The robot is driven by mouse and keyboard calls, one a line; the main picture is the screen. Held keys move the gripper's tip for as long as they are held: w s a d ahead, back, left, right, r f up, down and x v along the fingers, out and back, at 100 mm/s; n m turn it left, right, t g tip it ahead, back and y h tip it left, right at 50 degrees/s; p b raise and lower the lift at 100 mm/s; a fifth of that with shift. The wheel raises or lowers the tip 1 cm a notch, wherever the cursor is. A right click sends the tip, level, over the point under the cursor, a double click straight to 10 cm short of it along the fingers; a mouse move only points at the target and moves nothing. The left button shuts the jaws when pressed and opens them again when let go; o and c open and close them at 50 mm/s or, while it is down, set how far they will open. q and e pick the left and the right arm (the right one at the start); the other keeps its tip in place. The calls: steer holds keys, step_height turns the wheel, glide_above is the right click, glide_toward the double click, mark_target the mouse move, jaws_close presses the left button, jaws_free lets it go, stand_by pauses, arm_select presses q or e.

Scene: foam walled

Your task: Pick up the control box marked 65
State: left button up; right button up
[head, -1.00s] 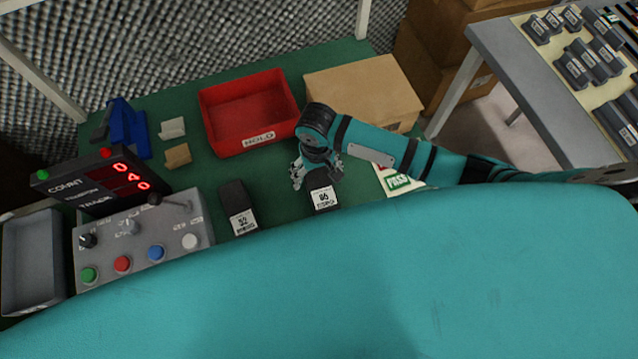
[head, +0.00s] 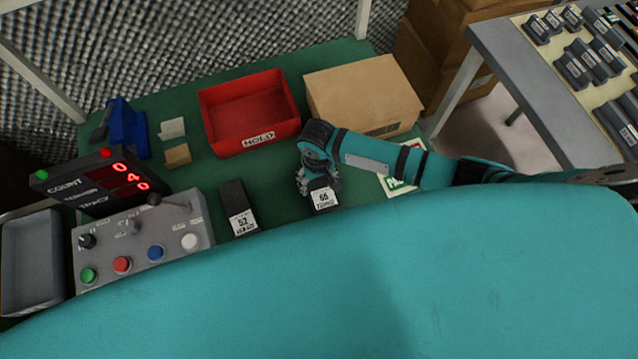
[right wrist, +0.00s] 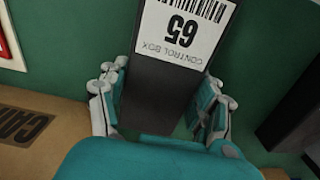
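The control box marked 65 (head: 324,199) is a dark box with a white label, lying on the green bench; its label and bar code show large in the right wrist view (right wrist: 177,35). My right gripper (head: 318,184) is down at the box's far end. In the right wrist view its two fingers (right wrist: 160,98) stand on either side of the box, open around it and very close to its sides. Any contact is hard to make out. A similar box marked 52 (head: 243,222) lies to the left. My left gripper is not in view.
A red HOLD bin (head: 258,138) and a cardboard box (head: 362,92) stand behind the gripper. A button panel (head: 140,238) with a red count display (head: 100,186) is at left. A green-and-white PASS sign (head: 398,182) lies right of the gripper, partly under my arm.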

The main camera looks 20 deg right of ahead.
steer(key=c, duration=0.7)
steer(key=shift+r, duration=0.1)
